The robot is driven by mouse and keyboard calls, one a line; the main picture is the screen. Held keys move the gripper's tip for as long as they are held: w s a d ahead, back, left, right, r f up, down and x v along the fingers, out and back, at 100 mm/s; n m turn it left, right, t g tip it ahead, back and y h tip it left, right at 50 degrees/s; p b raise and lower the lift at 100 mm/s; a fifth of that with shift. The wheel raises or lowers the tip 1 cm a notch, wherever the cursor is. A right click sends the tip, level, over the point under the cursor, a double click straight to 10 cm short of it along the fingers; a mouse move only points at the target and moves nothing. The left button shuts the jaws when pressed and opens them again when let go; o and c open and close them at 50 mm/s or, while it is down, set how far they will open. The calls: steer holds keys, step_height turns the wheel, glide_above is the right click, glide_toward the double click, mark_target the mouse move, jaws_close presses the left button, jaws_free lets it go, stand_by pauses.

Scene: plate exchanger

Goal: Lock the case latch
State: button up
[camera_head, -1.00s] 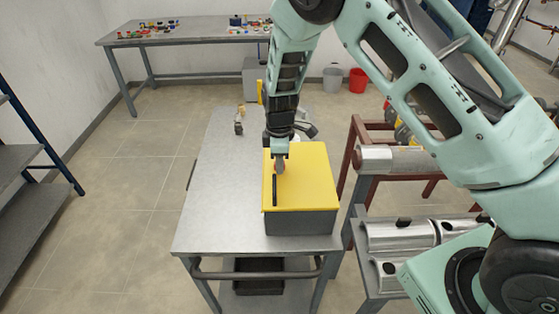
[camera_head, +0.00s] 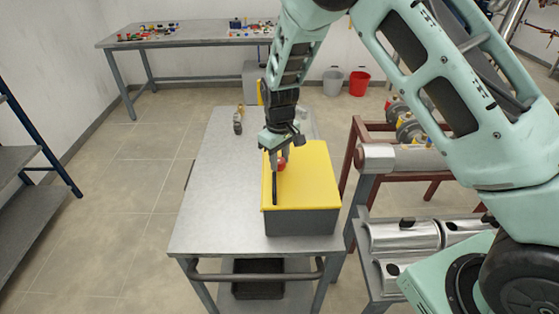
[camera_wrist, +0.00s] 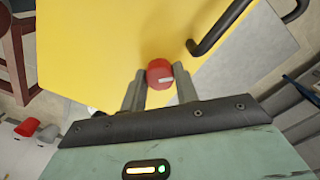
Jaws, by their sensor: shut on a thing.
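The case (camera_head: 302,205) stands on the metal table, with a yellow lid (camera_head: 310,180) lying shut on its dark grey body. A black bar handle (camera_head: 274,188) runs along the lid's left side; it also shows in the wrist view (camera_wrist: 222,28). The red latch knob (camera_head: 281,164) is on the lid near its far left part. In the wrist view the red knob (camera_wrist: 159,73) sits between my two fingertips. My gripper (camera_head: 281,160) is over the lid and shut on this knob. The knob's base is hidden in the wrist view.
The metal table (camera_head: 215,200) is clear left of the case. Small brass-coloured parts (camera_head: 238,122) lie at its far side. A rack with metal cylinders (camera_head: 400,236) stands close on the right. A second table (camera_head: 190,38) with small parts is at the back.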

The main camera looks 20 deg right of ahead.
mark_target(279, 160)
steer(key=m, duration=0.4)
steer(key=shift+m+b, duration=0.3)
steer(key=m, duration=0.4)
steer(key=shift+m, duration=0.3)
steer(key=o, duration=1)
step_height(279, 160, up, 18)
steer(key=b, duration=0.4)
steer(key=shift+f, duration=0.25)
